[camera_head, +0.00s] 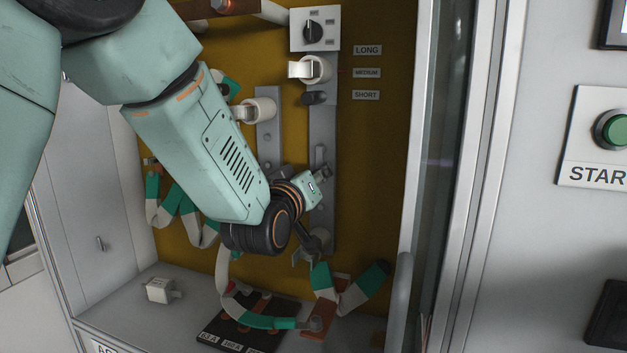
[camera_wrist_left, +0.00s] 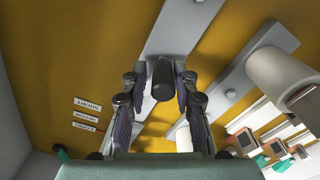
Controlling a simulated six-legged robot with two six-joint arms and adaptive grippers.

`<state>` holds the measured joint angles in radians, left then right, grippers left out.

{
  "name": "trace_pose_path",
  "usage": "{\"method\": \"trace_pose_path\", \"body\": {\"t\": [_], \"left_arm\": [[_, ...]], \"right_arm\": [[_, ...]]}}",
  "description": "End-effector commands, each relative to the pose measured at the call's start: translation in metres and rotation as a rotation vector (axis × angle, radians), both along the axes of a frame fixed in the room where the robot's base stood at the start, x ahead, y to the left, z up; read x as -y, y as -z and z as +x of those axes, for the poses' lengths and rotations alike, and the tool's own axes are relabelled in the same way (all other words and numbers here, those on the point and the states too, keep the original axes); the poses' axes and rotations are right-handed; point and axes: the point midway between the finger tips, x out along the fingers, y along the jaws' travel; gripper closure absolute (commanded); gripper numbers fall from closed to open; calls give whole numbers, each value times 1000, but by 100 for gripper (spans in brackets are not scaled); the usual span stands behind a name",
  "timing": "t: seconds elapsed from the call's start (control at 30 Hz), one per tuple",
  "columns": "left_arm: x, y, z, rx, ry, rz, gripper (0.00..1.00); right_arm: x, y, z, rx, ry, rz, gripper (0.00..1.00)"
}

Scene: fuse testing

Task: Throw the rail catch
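A short black peg (camera_head: 314,98), which looks like the rail catch, sticks out of the grey vertical rail (camera_head: 322,140) on the mustard back panel, left of the SHORT label. My left gripper (camera_head: 318,182) is in front of that rail, lower in the head view than the peg. In the left wrist view, the peg (camera_wrist_left: 162,80) shows between the two open fingers (camera_wrist_left: 159,92), with gaps on both sides. I cannot tell how far the fingertips are from it in depth. My right gripper is out of view.
White holders (camera_head: 312,69) sit on the rail above the peg and on a shorter plate (camera_head: 258,110) to the left. A rotary switch (camera_head: 313,31) is at the top. Green-white cables hang below. A cabinet door edge (camera_head: 410,200) stands right.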

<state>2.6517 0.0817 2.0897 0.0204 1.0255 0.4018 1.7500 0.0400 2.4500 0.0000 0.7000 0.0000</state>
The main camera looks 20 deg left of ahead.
Motion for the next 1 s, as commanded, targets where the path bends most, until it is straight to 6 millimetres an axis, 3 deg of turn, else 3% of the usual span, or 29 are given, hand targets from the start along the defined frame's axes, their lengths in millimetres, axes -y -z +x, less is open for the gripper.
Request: {"method": "trace_pose_path", "body": {"t": [0.13, 0.47, 1.0], "left_arm": [[0, 3, -1, -7, 0, 0, 57], [0, 5, -3, -13, 0, -1, 57], [4, 4, -70, -9, -1, -2, 57]], "right_arm": [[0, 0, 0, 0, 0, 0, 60], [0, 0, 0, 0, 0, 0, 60], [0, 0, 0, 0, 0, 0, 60]]}}
